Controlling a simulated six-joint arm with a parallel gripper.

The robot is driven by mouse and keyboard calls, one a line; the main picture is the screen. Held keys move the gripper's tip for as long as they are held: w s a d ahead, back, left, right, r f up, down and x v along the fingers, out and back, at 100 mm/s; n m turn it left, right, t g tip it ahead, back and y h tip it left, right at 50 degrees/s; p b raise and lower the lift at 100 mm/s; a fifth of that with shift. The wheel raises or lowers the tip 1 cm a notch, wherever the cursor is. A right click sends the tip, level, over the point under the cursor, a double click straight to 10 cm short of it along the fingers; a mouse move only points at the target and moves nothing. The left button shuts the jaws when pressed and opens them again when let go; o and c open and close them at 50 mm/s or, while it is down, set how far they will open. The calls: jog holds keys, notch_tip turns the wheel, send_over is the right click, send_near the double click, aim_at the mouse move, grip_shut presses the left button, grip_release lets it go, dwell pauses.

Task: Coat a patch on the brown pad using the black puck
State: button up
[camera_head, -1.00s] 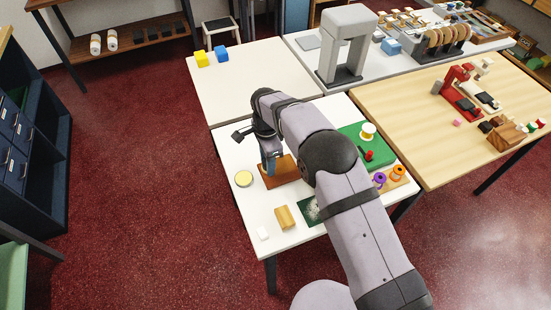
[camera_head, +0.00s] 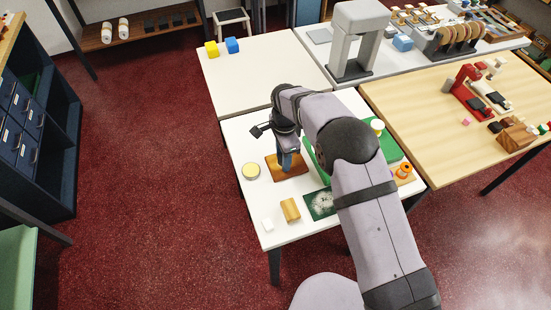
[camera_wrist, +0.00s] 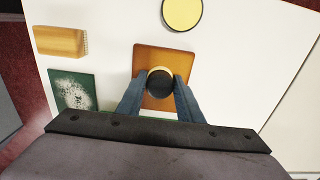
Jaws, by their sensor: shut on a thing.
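The brown pad (camera_head: 273,161) lies on the white table. In the wrist view, the brown pad (camera_wrist: 151,54) spreads around and behind my fingers. My gripper (camera_wrist: 160,86) is shut on the black puck (camera_wrist: 159,79), which has a black top and a pale yellow rim. In the head view, my gripper (camera_head: 287,165) reaches down over the middle of the pad, and the puck cannot be made out there. The puck is over the pad, but I cannot tell whether it touches. Any coated patch under it is hidden.
A round yellow-topped tin (camera_head: 251,171) sits left of the pad. A green board (camera_head: 389,147) lies right, partly behind my arm.

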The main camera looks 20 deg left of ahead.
aim_at(272, 172)
jog(key=shift+w+d, duration=2.2)
jog(key=shift+d+r, duration=0.1)
jog(key=shift+d, duration=0.45)
jog(key=shift+s+d, duration=0.25)
jog(key=shift+s, duration=0.05)
jog(key=shift+s+a, duration=0.15)
jog(key=shift+s, duration=0.2)
jog(key=shift+s+a, duration=3.7)
jog(key=shift+a, duration=0.05)
jog(key=shift+s+a+r+p, duration=0.15)
jog(key=shift+r+p, duration=0.05)
jog(key=shift+p, duration=0.3)
notch_tip(272, 172, up, 8)
jog(key=p, duration=0.4)
jog(key=shift+f, duration=0.25)
jog(key=shift+f, duration=0.1)
